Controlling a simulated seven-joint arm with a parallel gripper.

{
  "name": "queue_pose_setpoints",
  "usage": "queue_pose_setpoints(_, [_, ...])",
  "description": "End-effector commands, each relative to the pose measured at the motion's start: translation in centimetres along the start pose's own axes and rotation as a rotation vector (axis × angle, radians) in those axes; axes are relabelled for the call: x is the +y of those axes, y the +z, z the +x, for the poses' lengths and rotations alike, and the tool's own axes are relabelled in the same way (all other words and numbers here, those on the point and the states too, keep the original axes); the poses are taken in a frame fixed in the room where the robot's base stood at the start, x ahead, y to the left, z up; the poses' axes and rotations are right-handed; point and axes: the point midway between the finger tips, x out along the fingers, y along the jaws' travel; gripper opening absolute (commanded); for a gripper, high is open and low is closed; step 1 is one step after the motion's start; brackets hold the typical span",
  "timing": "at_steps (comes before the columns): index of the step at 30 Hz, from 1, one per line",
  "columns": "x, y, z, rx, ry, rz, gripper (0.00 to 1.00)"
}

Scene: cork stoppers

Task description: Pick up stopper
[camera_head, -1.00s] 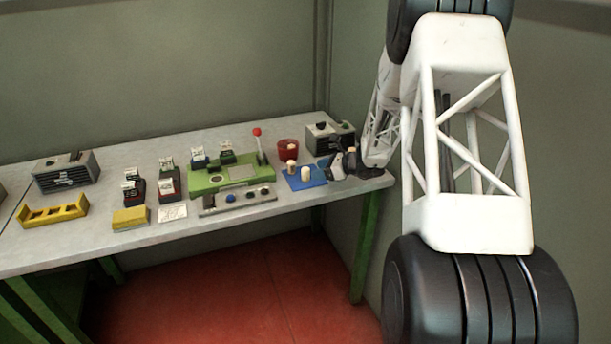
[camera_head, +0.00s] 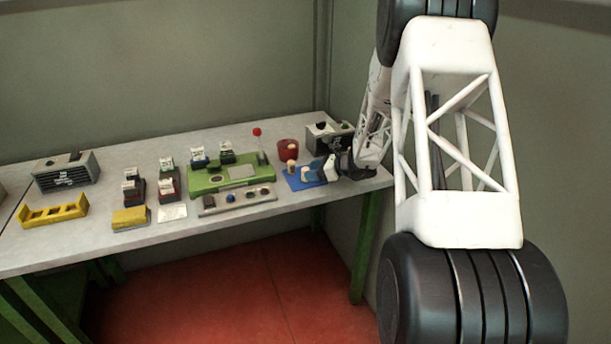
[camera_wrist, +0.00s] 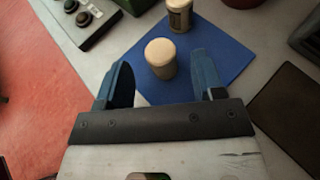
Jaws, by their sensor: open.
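A pale cork stopper (camera_wrist: 161,58) stands upright on the blue mat (camera_wrist: 222,50), just ahead of and between the open fingers of my gripper (camera_wrist: 165,78) in the wrist view. No finger visibly touches it. A second stopper (camera_wrist: 179,14), with a darker body and a pale top, stands farther back on the mat. In the head view my gripper (camera_head: 325,171) is low over the right part of the mat (camera_head: 294,182), beside the near stopper (camera_head: 308,175), which is partly covered. The second stopper (camera_head: 291,167) stands to its left.
A red bowl (camera_head: 287,147) stands behind the mat, and a grey box (camera_head: 322,138) is behind my gripper. A green device with a red-knobbed lever (camera_head: 257,133) and a grey button panel (camera_head: 237,201) are left of the mat. The table's front edge is close.

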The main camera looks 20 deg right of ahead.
Motion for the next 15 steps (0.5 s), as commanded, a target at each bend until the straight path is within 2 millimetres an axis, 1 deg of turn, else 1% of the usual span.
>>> queue_pose_setpoints(5, [0.0,0.0,0.6,0.000,0.001,0.000,0.62])
queue_pose_setpoints(15, [-0.1,0.1,4.2,-0.001,0.001,0.000,0.62])
